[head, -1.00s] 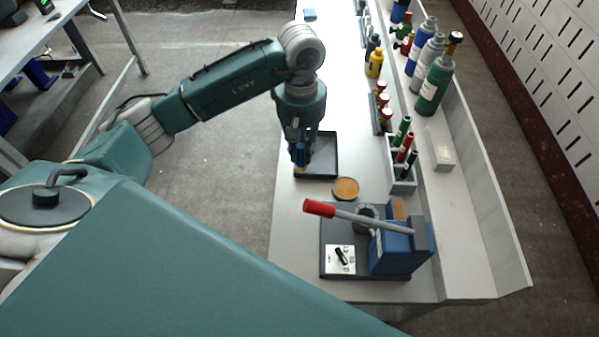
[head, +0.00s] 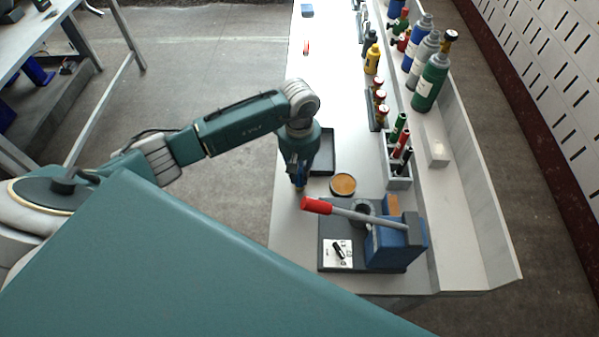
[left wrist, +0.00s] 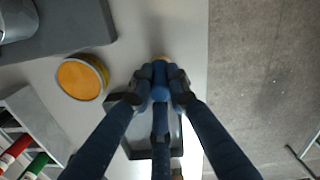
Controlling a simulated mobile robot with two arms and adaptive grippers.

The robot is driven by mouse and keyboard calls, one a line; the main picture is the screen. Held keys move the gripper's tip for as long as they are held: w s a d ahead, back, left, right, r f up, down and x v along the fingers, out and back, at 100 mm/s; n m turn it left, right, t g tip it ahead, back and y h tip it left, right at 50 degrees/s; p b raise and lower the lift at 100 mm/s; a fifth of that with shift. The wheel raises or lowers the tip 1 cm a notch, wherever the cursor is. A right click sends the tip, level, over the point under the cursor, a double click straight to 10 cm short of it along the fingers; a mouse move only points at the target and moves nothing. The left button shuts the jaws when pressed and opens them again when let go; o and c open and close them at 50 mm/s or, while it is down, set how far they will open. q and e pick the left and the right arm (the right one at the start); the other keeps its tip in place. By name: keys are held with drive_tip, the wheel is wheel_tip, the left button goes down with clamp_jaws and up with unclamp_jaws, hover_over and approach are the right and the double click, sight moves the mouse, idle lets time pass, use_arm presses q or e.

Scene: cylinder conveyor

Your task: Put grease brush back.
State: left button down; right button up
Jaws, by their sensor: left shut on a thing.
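My left gripper (head: 299,184) points down over the bench, left of the round tin. It is shut on a mostly hidden thing, which I take to be the grease brush; a small yellowish end (left wrist: 162,58) shows beyond the blue fingertips in the left wrist view. The tin (head: 343,185) holds orange-brown grease and also shows in the left wrist view (left wrist: 80,79). A shallow dark tray (head: 326,170) lies just behind the gripper, partly hidden by my arm; in the wrist view it is beneath the fingers. My right gripper is not in view.
A blue press with a red-tipped lever (head: 317,205) stands on a dark plate in front of the tin. A grey rack of red, green and black tubes (head: 398,182) is to the right. Bottles line the bench's right side. The bench's left edge is close to the gripper.

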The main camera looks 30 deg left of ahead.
use_arm(q)
drive_tip(key=shift+f, duration=0.15)
drive_tip(key=c, duration=1.7)
unclamp_jaws()
drive_tip(key=shift+o, duration=0.2)
drive_tip(key=shift+r, duration=0.35)
drive_tip(key=r+b, duration=0.1)
drive_tip(key=r, duration=0.4)
drive_tip(key=r+b, duration=0.2)
drive_tip(key=r, duration=0.3)
drive_tip(key=shift+w+a+r, duration=0.15)
drive_tip(key=shift+w+r, duration=0.05)
drive_tip(key=shift+r, duration=0.65)
drive_tip(key=shift+f, duration=0.1)
